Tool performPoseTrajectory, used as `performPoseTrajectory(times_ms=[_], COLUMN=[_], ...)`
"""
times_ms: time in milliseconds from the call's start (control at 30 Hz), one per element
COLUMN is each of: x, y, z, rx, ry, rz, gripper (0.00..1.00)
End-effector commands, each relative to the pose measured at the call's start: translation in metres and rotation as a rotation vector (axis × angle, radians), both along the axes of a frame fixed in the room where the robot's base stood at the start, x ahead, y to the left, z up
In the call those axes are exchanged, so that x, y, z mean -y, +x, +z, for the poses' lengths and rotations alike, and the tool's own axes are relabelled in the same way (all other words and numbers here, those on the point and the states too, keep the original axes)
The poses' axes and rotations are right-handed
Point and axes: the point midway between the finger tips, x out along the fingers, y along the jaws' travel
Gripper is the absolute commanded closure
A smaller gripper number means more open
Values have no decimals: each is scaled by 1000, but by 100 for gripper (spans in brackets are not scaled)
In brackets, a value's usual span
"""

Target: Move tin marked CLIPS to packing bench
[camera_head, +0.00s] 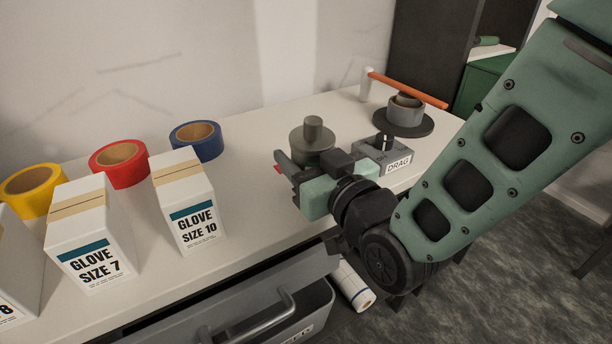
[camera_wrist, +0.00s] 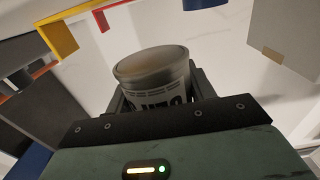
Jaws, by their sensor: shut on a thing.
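In the wrist view a grey cylindrical tin (camera_wrist: 155,82) stands between my gripper's fingers (camera_wrist: 155,95). Dark lettering shows on its side, cut off by my gripper, and I cannot read it fully. My gripper (camera_head: 287,172) is shut on this tin. In the head view my gripper is over the white bench (camera_head: 255,120), to the right of the glove boxes, and the held tin is not clearly visible there. I cannot make out a packing bench by any label.
A glove size 10 box (camera_head: 190,205) and rolls of blue tape (camera_head: 196,140) and red tape (camera_head: 119,163) are left of my gripper. A knobbed grey cylinder (camera_head: 313,140) and a box marked DRAG (camera_head: 385,155) are close by. An open drawer (camera_head: 240,310) juts out below.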

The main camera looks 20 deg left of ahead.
Motion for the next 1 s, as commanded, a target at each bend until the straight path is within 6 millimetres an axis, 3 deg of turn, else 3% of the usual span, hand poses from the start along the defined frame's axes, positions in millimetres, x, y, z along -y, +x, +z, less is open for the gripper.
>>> performPoseTrajectory(times_ms=[333, 767, 800, 867, 1000], x=[0, 0, 0, 0, 0], y=[0, 0, 0, 0, 0], z=[-37, -42, -42, -41, -41], rx=[1, 3, 1, 1, 1], ry=[0, 3, 0, 0, 0], rz=[1, 0, 1, 1, 0], gripper=[91, 91, 38, 24, 24])
